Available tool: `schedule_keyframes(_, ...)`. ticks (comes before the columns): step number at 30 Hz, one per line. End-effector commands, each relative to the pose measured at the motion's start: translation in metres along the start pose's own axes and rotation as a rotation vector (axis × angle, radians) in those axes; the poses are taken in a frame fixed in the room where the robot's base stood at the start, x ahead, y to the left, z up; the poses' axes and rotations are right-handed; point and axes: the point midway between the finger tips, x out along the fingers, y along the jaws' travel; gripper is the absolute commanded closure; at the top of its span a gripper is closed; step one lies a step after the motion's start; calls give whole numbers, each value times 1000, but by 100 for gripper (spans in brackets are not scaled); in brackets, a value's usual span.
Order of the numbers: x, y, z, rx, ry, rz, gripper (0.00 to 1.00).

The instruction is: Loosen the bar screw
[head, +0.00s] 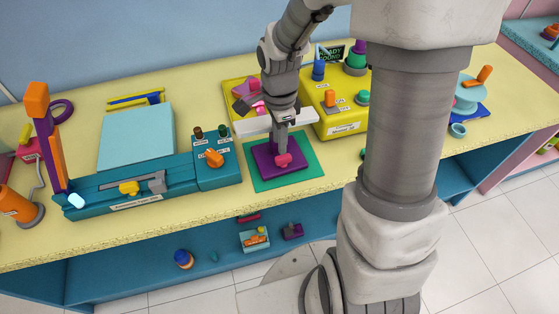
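A purple base (264,161) sits on a green mat (299,176) near the table's front edge, below my arm. A pink knob (283,160), which may be the bar screw, shows low at the front of a short grey upright (281,141) over the base. My gripper (281,127), with its wide white hand, is directly above, pointing down. I cannot tell whether the grey upright is a bar or part of my fingers. The fingertips cannot be made out, nor whether they touch the knob.
A teal machine (155,193) with an orange knob (214,158) and yellow slider (129,188) stands left. A yellow box (343,124) with knobs stands right, behind my arm. A yellow tray (236,91) of pink and grey pieces lies behind the gripper. My arm hides part of the table.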

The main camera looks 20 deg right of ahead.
Motion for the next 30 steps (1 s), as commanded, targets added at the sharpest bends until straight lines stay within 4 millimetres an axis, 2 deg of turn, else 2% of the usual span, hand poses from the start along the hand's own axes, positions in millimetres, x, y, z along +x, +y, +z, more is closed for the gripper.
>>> schedule_keyframes(1, 15, 0, 0, 0, -1, 2, 68)
schedule_keyframes(3, 26, 0, 0, 1, -1, 2, 68)
schedule_keyframes(10, 52, 0, 0, 0, 0, 1, 68)
schedule_keyframes(16, 62, 0, 0, 1, 0, 0, 68)
schedule_keyframes(25, 62, 0, 0, 1, 0, 0, 68)
schedule_keyframes(26, 62, 0, 0, 1, 0, 0, 69)
schedule_keyframes(30, 62, 0, 0, 1, 0, 0, 94)
